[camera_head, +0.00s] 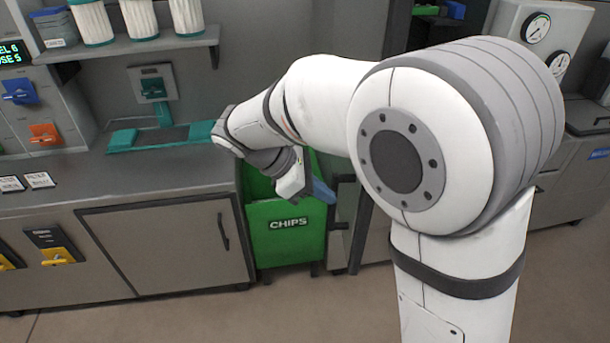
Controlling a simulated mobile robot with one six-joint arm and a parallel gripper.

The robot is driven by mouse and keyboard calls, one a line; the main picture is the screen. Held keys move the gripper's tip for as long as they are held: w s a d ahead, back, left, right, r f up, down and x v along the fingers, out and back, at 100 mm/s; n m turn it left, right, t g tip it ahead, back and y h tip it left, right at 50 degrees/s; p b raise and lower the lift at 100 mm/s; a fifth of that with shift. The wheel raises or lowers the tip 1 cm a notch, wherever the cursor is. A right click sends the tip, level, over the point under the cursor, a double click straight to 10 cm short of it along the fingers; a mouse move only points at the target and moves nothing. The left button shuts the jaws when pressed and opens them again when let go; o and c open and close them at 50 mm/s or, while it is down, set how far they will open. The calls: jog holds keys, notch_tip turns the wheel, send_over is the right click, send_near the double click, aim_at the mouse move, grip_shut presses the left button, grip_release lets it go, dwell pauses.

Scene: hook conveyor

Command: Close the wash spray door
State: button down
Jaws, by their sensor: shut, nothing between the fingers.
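No door in view bears a wash spray label that I can read, so I cannot tell which one it is. A grey cabinet door (160,248) with a black upright handle (223,231) sits flush under the counter at the left. My gripper (303,188) is shut and empty, partly hidden by my own wrist. It points down and right, in front of the upper part of the green CHIPS bin. A blue piece shows beside its tip; I cannot tell whether they touch. My large white arm hides much of the middle and right.
The green CHIPS bin (286,235) stands on the floor right of the cabinet door. The counter (150,172) holds a teal fixture (160,133). A shelf (135,46) carries white canisters. Gauges (537,28) sit on a machine at the back right. The front floor is clear.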

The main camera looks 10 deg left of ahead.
aim_at(358, 204)
jog(key=shift+w+d+f+p, duration=0.1)
jog(key=shift+w+d+p, duration=0.1)
jog(key=shift+d, duration=0.85)
jog(key=shift+w+d+p, duration=0.1)
jog(key=shift+d+p, duration=0.05)
jog(key=shift+d, duration=0.9)
jog(key=shift+s, duration=0.1)
